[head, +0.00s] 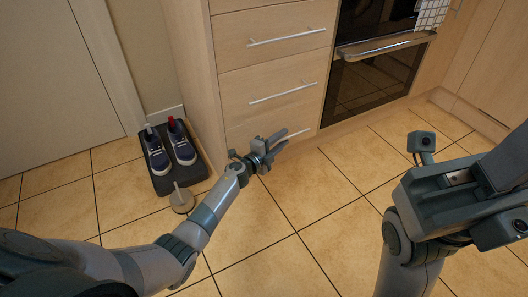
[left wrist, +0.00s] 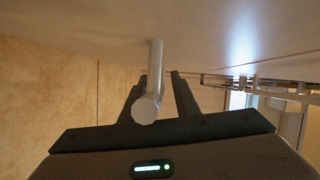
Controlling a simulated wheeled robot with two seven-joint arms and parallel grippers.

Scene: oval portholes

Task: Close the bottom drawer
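The bottom drawer (head: 262,118) is the lowest light-wood front of the unit in the head view. It looks nearly in line with the fronts above; I cannot tell whether a small gap is left. Its bar handle (head: 299,133) is partly hidden behind my left gripper (head: 283,144). That gripper is low in front of the drawer with its fingers apart. In the left wrist view a round metal bar (left wrist: 155,70) lies between the spread fingers (left wrist: 158,98), with space beside it. My right gripper (head: 462,180) is at the right, away from the drawer; its fingertips do not show clearly.
Two upper drawers (head: 275,82) with bar handles look shut. An oven (head: 365,85) stands to their right. A dark tray (head: 158,181) with blue shoes (head: 181,147) and a small round-based stand (head: 181,198) are on the left floor. The tiled floor in the middle is clear.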

